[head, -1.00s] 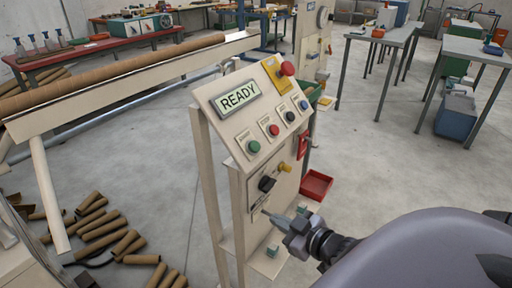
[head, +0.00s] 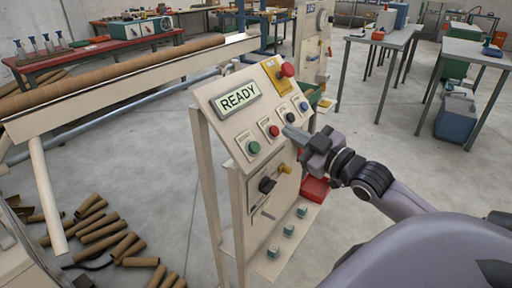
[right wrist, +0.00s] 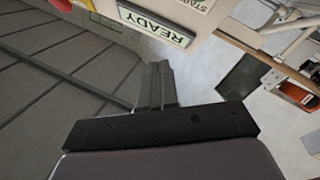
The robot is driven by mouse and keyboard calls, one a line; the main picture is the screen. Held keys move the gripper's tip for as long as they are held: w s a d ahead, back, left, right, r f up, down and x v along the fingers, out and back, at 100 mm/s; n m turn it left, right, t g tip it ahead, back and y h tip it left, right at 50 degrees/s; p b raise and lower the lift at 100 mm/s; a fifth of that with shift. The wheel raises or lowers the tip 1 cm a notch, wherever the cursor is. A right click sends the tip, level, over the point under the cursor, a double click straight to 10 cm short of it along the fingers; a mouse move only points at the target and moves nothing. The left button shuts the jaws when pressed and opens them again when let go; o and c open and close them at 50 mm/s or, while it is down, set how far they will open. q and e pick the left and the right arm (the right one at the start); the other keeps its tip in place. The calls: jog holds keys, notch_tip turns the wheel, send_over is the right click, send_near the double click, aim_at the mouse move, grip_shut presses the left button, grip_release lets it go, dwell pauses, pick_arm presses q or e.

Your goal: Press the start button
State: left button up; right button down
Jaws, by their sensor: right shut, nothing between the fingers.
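The control panel (head: 222,122) stands in the middle of the head view with its display (head: 238,97) reading READY. A green button (head: 253,148) sits at the lower left of the panel face, with a red button (head: 273,131), a black one (head: 290,117) and a blue one (head: 303,106) up to its right. My right gripper (head: 289,131) is shut and empty, in front of the panel's right side near the red and black buttons; contact cannot be told. In the right wrist view the gripper (right wrist: 159,70) points toward the READY display (right wrist: 158,22). My left gripper is not in view.
A red mushroom button on a yellow plate (head: 274,77) tops the panel. A dark knob (head: 266,185) and yellow knob (head: 285,169) sit below the buttons. A red bin (head: 315,190) is behind. Cardboard tubes (head: 104,229) lie on the floor at left.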

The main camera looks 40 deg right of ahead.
aim_at(255, 147)
jog(key=w+a+f+b, duration=0.1)
jog(key=w+f+b, duration=0.4)
jog(key=w, duration=0.1)
jog(key=shift+w+a+f, duration=0.2)
jog(key=shift+a+f, duration=0.1)
jog(key=shift+a, duration=0.1)
dwell(0.9)
dwell(1.0)
jog(key=shift+w+a+f, duration=0.1)
jog(key=shift+w+f, duration=0.2)
jog(key=shift+w+a+f, duration=0.1)
jog(key=shift+w+f, duration=0.15)
jog(key=shift+w, duration=0.05)
dwell(1.0)
jog(key=shift+s+d+r+p, duration=0.2)
jog(key=shift+s+r+p, duration=0.3)
jog(key=shift+s+p, duration=0.15)
